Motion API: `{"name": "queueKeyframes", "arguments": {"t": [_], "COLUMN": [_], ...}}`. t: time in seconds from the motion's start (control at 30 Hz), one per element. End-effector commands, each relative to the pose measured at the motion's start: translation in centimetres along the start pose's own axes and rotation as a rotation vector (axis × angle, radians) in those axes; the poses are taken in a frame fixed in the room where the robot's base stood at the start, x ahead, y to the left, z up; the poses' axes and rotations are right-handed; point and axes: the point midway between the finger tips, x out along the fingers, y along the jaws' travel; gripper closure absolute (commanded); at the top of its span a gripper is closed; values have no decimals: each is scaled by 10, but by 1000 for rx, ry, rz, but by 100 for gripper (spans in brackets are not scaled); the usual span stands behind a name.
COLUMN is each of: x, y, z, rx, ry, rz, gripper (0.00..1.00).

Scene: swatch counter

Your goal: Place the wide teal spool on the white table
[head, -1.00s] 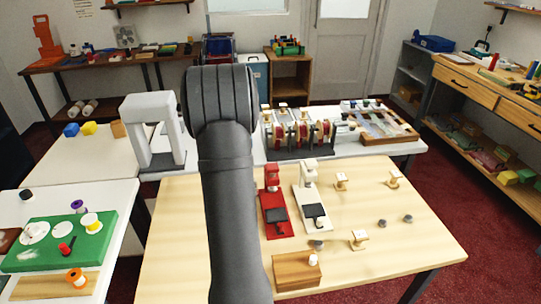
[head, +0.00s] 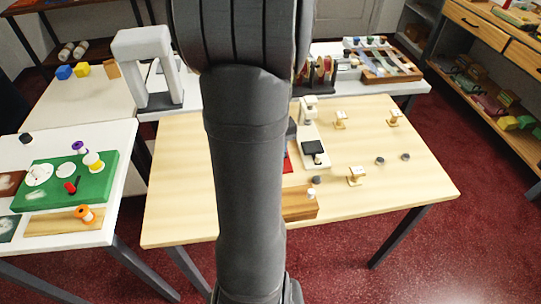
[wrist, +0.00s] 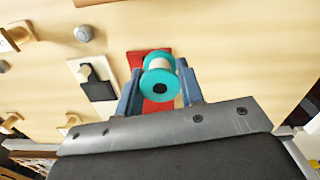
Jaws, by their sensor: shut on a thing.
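The wide teal spool (wrist: 158,82) has teal flanges, a pale wound middle and a dark centre hole. In the wrist view my gripper (wrist: 161,78) is shut on it, one blue finger on each side. The spool is over the wooden table, in front of a red stand (wrist: 153,56). In the head view my arm hides the gripper and spool. A white table (head: 127,146) stands at the left front. A green board with several spools lies on it. Another white surface (head: 60,98) lies behind it.
The wooden table (head: 370,190) holds a white-and-black stand (head: 312,147), small wooden pegs, grey knobs and a wooden block (head: 299,203). A white arch-shaped frame (head: 148,68) stands at the back left. A gap shows between the left white table and the wooden table.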

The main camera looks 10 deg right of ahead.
Motion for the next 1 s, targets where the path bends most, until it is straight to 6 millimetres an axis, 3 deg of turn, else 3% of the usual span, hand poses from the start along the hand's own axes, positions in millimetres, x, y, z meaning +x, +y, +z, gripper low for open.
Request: {"name": "queueKeyframes", "arguments": {"t": [0.4, 0.67, 0.9, 1.0], "x": [54, 66, 98, 102], "y": [-66, -75, -75, -75], "z": [-60, -69, -68, -68], "rx": [-4, 0, 1, 1], "ry": [-2, -2, -3, -1], "rz": [-1, -1, -1, 0], "gripper": [90, 90, 90, 90]}}
